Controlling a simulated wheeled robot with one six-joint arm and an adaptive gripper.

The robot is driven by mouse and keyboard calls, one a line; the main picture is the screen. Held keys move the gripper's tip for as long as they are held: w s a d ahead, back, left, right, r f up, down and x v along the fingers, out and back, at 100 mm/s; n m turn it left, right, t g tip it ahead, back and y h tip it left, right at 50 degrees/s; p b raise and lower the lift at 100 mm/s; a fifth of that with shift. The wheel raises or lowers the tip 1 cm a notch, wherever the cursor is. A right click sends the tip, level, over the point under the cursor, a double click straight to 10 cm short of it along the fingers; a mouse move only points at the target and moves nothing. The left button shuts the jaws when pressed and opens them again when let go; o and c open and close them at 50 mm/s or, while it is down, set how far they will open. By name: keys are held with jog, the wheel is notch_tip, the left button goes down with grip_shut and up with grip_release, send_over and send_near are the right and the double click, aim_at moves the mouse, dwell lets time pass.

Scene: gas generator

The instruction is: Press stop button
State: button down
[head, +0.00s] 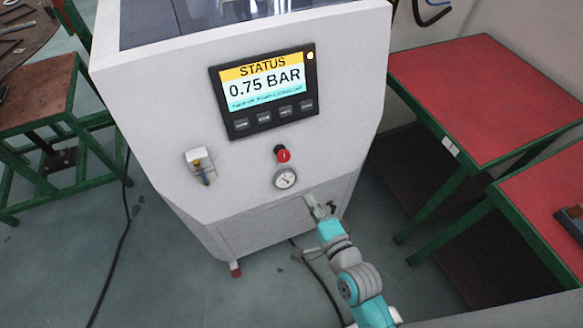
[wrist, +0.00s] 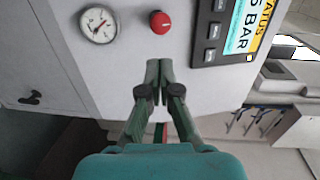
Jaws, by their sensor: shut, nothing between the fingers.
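The generator's display panel (head: 264,87) reads "STATUS 0.75 BAR" and has a row of small dark buttons along its bottom. One of these, second from the left, looks like the stop button (head: 264,118), though its label is small. A red knob (head: 284,155) sits below the panel; it also shows in the wrist view (wrist: 160,22). My gripper (head: 309,200) is shut and empty, below and right of the gauge in the head view. In the wrist view its fingertips (wrist: 159,66) meet below the red knob, left of the panel (wrist: 228,30).
A pressure gauge (head: 286,178) is under the red knob. A small valve fitting (head: 201,165) protrudes at the left of the front face. Red-topped tables (head: 480,95) stand to the right and a brown-topped one (head: 35,97) to the left. Cables lie on the floor.

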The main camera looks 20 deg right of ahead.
aim_at(285, 159)
jog(key=w, duration=0.4)
jog(key=w+f, duration=0.1)
jog(key=w, duration=0.9)
jog(key=shift+a+f, duration=0.2)
jog(key=shift+f, duration=0.1)
